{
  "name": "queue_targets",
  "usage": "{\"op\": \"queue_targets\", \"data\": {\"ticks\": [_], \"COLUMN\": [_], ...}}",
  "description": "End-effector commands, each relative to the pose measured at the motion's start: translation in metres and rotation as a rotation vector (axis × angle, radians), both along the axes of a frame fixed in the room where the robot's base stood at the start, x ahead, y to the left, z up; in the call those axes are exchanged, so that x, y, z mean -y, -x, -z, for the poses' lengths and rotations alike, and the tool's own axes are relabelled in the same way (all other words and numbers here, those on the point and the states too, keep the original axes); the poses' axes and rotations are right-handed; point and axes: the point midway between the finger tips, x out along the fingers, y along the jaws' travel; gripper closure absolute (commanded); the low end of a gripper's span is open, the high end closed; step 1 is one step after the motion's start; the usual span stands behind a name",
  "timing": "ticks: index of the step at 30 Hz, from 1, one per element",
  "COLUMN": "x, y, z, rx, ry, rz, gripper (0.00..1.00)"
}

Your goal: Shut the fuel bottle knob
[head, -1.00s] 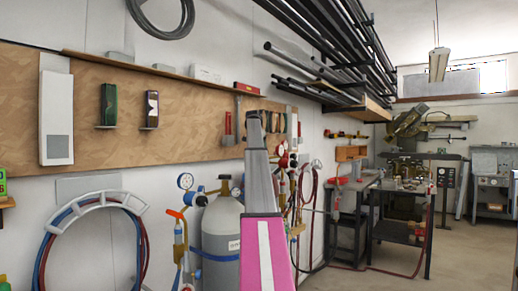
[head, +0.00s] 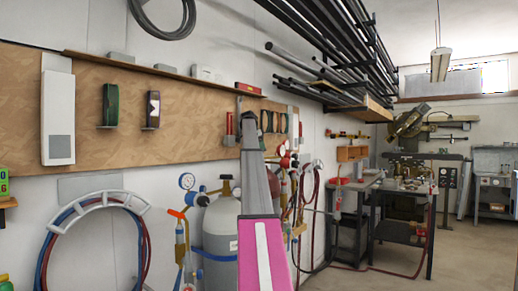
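A grey gas bottle (head: 218,229) with a blue strap stands against the wall, left of my arm. A dark grey knob (head: 226,178) sits on its top, with a gauge (head: 187,181) to its left. I cannot read the bottle's label or tell whether it is the fuel bottle. My pink and grey arm rises in front of the bottle's right side. I cannot tell whether the knob is open or shut.
A torch with an orange handle (head: 177,213) and coiled red and blue hoses (head: 146,245) hang to the left. The floor (head: 463,250) at far right is clear.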

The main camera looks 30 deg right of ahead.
Motion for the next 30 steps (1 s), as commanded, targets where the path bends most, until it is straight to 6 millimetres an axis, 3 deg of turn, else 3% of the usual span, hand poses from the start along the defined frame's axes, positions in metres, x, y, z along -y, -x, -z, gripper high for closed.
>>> {"op": "queue_targets", "data": {"ticks": [15,16,18,30], "x": [-0.0002,-0.0002,-0.0002,-0.0004], "y": [-0.0004,-0.0004,-0.0004,0.0008], "z": [0.0001,0.0001,0.0001,0.0002], "rx": [0.001,0.001,0.001,0.000], "ry": [-0.001,-0.002,-0.001,-0.001], "rz": [0.021,0.021,0.021,-0.008], "gripper": [0.59,0.32,0.09,0.09]}}
